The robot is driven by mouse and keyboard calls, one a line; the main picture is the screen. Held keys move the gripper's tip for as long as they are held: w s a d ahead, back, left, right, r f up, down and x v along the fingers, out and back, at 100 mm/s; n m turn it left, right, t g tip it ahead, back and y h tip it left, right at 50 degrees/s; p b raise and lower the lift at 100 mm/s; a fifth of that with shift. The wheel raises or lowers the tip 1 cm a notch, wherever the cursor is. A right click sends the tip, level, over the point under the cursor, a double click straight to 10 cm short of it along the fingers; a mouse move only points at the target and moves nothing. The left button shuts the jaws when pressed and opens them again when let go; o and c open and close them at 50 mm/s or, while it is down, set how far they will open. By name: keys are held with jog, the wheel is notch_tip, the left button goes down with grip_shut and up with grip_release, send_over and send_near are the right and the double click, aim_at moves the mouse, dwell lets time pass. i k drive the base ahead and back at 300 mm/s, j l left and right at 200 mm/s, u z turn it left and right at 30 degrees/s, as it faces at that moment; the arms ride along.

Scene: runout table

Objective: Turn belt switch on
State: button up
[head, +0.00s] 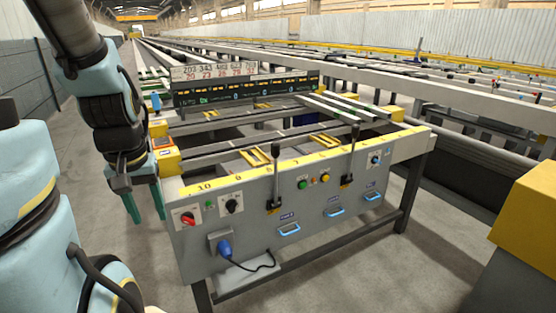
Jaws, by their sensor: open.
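The grey control panel (280,205) is on the near side of the runout table. It carries a red rotary switch (188,218) at its left end, a black knob (232,206) beside it, and a small blue control (375,160) near the right end. The labels are too small to read, so I cannot tell which is the belt switch or how it is set. My gripper (145,204) hangs left of the panel, fingers pointing down. Its two green fingers are apart, with nothing seen between them. It appears apart from the switches.
Two black levers (276,175) (350,155) stand up from the panel. Green (302,184) and yellow (325,177) buttons sit between them. Blue handles (288,229) and a blue plug (225,248) with a cable stick out below. A yellow block (525,220) stands at right. The floor before the panel is clear.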

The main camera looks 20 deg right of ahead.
aim_at(186, 218)
jog(key=k+u, duration=0.35)
jog(key=k+l+u, duration=0.1)
jog(key=u, duration=0.25)
jog(key=k+j+u, duration=0.1)
jog(key=k+u, duration=0.3)
jog(key=i, duration=0.1)
